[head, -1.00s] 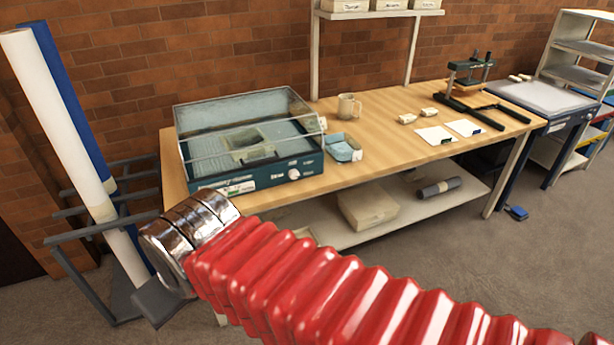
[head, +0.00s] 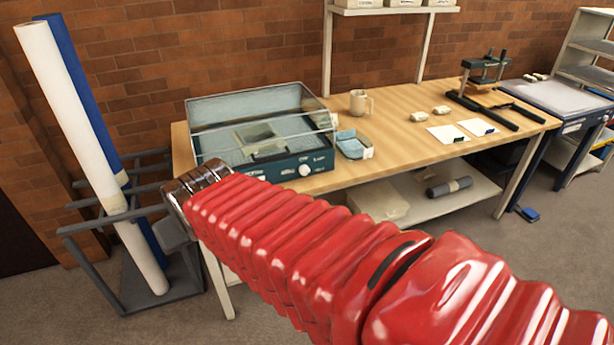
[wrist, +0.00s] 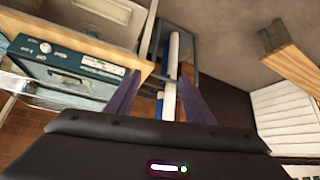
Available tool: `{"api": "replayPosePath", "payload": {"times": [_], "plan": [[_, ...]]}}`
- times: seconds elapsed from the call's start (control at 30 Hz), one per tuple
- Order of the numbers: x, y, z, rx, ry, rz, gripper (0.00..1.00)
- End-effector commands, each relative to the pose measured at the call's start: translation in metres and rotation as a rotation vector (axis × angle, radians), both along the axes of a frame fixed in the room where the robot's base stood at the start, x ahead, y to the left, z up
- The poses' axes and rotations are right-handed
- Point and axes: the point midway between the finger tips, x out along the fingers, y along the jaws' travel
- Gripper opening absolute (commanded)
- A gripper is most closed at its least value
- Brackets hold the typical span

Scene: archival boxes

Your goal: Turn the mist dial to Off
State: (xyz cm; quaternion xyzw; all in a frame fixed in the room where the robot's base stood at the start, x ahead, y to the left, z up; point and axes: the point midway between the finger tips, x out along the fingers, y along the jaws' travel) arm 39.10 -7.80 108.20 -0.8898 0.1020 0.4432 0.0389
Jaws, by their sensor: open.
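The mist dial is a white round knob (head: 305,170) on the front of a teal humidifying box (head: 262,177) with a clear lid. The box stands on the left end of the wooden table. The dial's setting is too small to read. In the wrist view the knob (wrist: 45,47) is at the upper left, on the teal front panel (wrist: 75,62). My gripper (wrist: 160,80) is open and empty, its two dark fingers apart. It points past the table corner toward the rolls, away from the knob. In the head view my red arm hides the gripper's fingers.
White and blue rolls (head: 90,150) lean in a grey rack (head: 125,290) left of the table. Floor in front of the table (head: 500,255) is clear.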

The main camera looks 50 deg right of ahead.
Motion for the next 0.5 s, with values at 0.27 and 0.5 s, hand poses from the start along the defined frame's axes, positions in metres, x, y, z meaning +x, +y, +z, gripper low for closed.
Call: {"api": "replayPosePath", "payload": {"times": [0.27, 0.5], "plan": [[0.062, -0.078, -0.014, -0.026, -0.126, -0.15, 0.48], [0.101, -0.148, -0.032, -0.038, -0.241, -0.251, 0.48]]}}
